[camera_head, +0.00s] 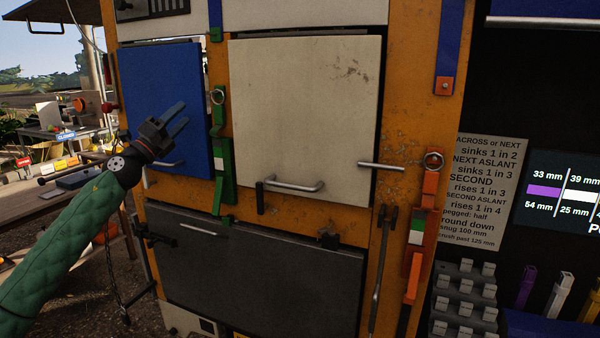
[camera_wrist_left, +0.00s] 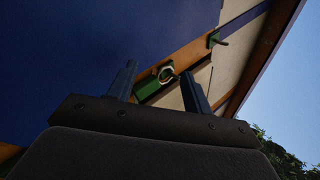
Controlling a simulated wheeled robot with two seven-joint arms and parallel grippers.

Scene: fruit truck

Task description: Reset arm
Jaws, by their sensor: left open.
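My left arm, in a green sleeve, comes in from the left in the head view. Its gripper (camera_head: 180,115) is open and empty in front of the blue door (camera_head: 150,75), with its fingers pointing up and to the right. In the left wrist view the two fingers (camera_wrist_left: 160,85) stand apart with nothing between them. Past them show the blue door (camera_wrist_left: 80,60) and a green latch (camera_wrist_left: 150,88) with a metal ring. I cannot tell how far the fingers are from the door. My right gripper is not in view.
A cream door (camera_head: 305,110) with a bar handle, a dark grey lower panel (camera_head: 270,285) and an orange-and-green latch (camera_head: 418,240) are on the orange truck side. A text plate (camera_head: 485,190) and a peg rack (camera_head: 465,300) stand at right. A cluttered table (camera_head: 75,135) is at left.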

